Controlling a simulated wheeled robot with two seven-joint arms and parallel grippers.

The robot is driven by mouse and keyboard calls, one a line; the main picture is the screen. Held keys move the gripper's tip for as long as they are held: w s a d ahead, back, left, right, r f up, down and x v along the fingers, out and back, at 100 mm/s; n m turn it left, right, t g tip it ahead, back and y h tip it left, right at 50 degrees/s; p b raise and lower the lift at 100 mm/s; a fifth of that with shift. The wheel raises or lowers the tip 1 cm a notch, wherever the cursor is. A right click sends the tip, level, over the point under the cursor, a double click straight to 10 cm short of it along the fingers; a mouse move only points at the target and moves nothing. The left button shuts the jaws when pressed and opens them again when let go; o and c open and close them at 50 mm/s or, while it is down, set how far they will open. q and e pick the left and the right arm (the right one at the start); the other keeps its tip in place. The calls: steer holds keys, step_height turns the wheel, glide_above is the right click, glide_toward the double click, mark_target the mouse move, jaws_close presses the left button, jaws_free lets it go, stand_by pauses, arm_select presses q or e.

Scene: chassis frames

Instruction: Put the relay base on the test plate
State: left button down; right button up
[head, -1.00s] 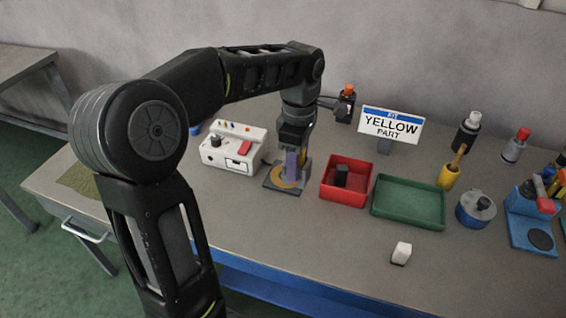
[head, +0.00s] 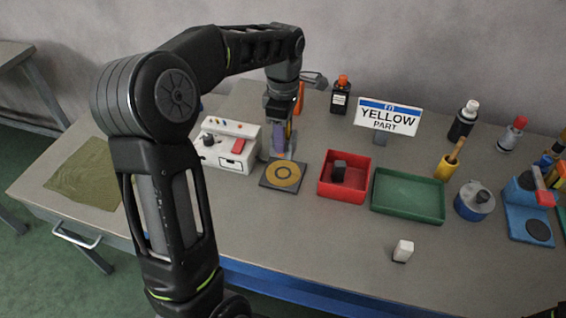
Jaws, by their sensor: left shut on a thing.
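My left gripper (head: 279,138) points down just behind the plate, beside the right end of the white switch box. It is shut on a small purple piece (head: 278,141) that shows only in part between the fingers. I cannot tell for certain that this piece is the relay base, nor how far it is above the table.
The white switch box (head: 225,147) stands close left of the gripper. A red bin (head: 343,195) holding a dark block, a green tray (head: 407,197) and a "YELLOW PART" sign (head: 389,117) are to the right. A small white block (head: 403,250) lies in front.

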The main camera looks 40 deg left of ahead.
arm_select(q)
step_height(320, 180, down, 4)
steer(key=shift+f, duration=0.1)
steer(key=shift+f+p, duration=0.55)
steer(key=shift+f, duration=1.3)
steer(key=shift+f, duration=0.2)
steer(key=c, duration=0.7)
jaws_free()
steer(key=shift+r, duration=0.1)
step_height(320, 180, up, 12)
steer(key=shift+r+b, duration=0.1)
steer(key=shift+b, duration=0.5)
